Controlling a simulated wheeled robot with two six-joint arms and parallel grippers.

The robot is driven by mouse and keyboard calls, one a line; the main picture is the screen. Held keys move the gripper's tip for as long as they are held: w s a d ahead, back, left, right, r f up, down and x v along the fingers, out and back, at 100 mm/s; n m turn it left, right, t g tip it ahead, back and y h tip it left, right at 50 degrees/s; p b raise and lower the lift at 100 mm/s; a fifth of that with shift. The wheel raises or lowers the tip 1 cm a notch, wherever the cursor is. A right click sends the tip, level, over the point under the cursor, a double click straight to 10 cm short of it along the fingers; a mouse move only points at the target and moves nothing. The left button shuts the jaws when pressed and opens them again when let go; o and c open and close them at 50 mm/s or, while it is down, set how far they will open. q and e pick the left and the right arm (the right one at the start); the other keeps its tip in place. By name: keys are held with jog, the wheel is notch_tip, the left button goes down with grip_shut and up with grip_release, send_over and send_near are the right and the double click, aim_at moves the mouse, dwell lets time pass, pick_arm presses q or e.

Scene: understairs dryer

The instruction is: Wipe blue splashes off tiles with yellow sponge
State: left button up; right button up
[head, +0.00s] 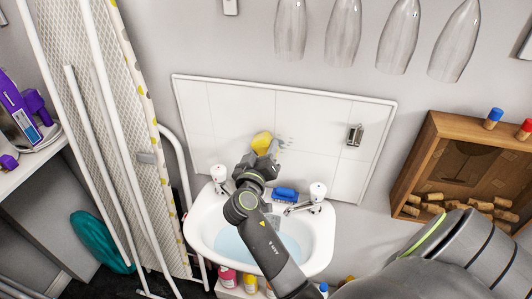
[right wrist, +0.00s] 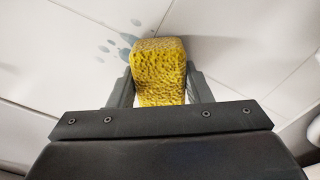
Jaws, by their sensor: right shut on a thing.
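The yellow sponge (head: 262,142) is in my right gripper (head: 262,163), in front of the white tiles (head: 232,112) above the basin. In the right wrist view the sponge (right wrist: 160,72) sits between both fingers of the gripper (right wrist: 160,88), which is shut on it. Grey-blue splashes (head: 284,143) show on the tiles just right of the sponge in the head view. In the right wrist view the splashes (right wrist: 118,48) are spots just left of the sponge. The sponge hides the tile behind it; I cannot tell whether it touches. My left gripper is not in view.
The white basin (head: 197,232) holds water below the tiles, with two taps and a blue brush-like item (head: 286,195) on its rim. A small metal fitting (head: 354,135) is on the tiles at right. A wooden cork box (head: 432,150) hangs right; an ironing board (head: 112,100) stands left.

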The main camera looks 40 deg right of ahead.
aim_at(280, 144)
jog(key=shift+s+d+p, duration=0.2)
jog(key=shift+s+d, duration=0.95)
jog(key=shift+s, duration=0.15)
jog(key=shift+s+d+p, duration=0.2)
jog(key=shift+s+d, duration=0.9)
jog(key=shift+s, duration=0.2)
jog(key=shift+s+d, duration=0.1)
jog(key=shift+s, duration=0.05)
jog(key=shift+w+a+f+b, duration=0.15)
jog(key=shift+w+a+b, duration=0.8)
jog(key=shift+w, duration=0.15)
jog(key=shift+w+a, duration=0.3)
jog(key=shift+w+a+b, duration=0.8)
jog(key=shift+w+b, duration=0.05)
jog(key=shift+w, duration=0.15)
jog(key=shift+w+a, duration=0.3)
jog(key=shift+w, duration=0.1)
jog(key=shift+r, duration=0.2)
